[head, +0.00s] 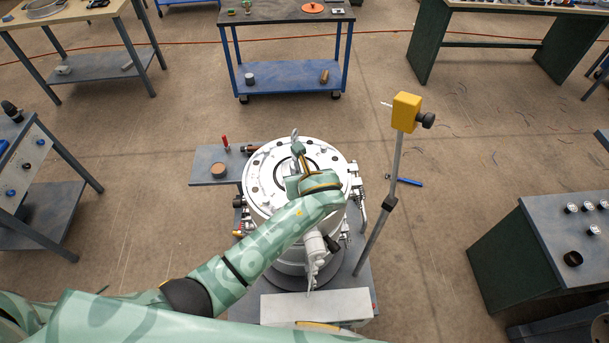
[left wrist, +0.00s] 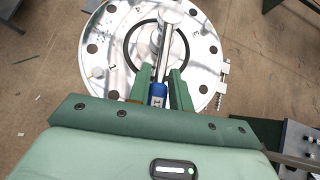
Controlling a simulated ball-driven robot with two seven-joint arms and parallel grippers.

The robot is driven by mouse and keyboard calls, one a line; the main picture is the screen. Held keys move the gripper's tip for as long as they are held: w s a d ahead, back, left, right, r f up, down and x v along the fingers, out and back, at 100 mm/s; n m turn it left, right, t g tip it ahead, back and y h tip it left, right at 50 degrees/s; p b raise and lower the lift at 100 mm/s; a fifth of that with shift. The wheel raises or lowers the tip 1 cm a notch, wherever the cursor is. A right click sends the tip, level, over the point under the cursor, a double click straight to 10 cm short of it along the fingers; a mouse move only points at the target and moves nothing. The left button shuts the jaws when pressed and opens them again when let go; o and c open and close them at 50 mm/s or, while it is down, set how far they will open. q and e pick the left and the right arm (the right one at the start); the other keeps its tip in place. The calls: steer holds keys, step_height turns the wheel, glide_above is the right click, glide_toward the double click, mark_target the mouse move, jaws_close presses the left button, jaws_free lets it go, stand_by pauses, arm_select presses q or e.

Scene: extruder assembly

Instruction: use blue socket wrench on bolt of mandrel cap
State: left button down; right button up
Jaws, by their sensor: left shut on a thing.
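My left gripper (head: 301,158) is over the round white extruder head (head: 262,205). It is shut on the blue socket wrench, seen in the left wrist view between the fingertips (left wrist: 159,74). The wrench has a blue handle (left wrist: 157,91) and a silver shaft (left wrist: 163,52) ending in a round head, which reaches past the fingers over the middle of the extruder face. The mandrel cap (left wrist: 146,44) is at the centre, inside a dark ring, partly behind the wrench. I cannot tell whether the socket touches the bolt. My right gripper is not in view.
A yellow box on a grey stand (head: 406,112) rises right of the extruder. A small side shelf (head: 205,166) holds a red-handled tool and a brown cylinder. A blue-handled tool (head: 410,181) lies right of the stand. Carts and tables stand around, with open floor between.

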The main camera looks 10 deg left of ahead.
arm_select(q)
steer(key=shift+f+b, duration=0.45)
steer(key=shift+f, duration=0.6)
steer(key=shift+a+r+p, duration=0.15)
steer(key=shift+a+p, duration=0.05)
steer(key=shift+p, duration=0.35)
steer(key=shift+s+a+m+t+h+p, duration=0.25)
steer(key=shift+a+m+h+p, duration=0.7)
steer(key=shift+p, duration=0.65)
steer(key=shift+w+a+m+h, duration=0.1)
steer(key=shift+a+m+h, duration=0.7)
steer(key=shift+m, duration=0.35)
steer(key=shift+w+a+m+h, duration=0.1)
steer(key=shift+a+m+h, duration=0.65)
steer(key=shift+m, duration=0.35)
steer(key=shift+w+a+m+g+h, duration=0.15)
steer(key=shift+a+m+g+h, duration=0.1)
steer(key=shift+a+m+h, duration=0.4)
steer(key=shift+w+a+m+g+h, duration=0.2)
steer(key=shift+a+m+h, duration=0.25)
steer(key=shift+m, duration=0.3)
steer(key=shift+w+a+m, duration=0.1)
steer(key=shift+a+m, duration=0.1)
steer(key=shift+m, duration=0.2)
steer(key=shift+h, duration=0.3)
steer(key=shift+d+r, duration=0.1)
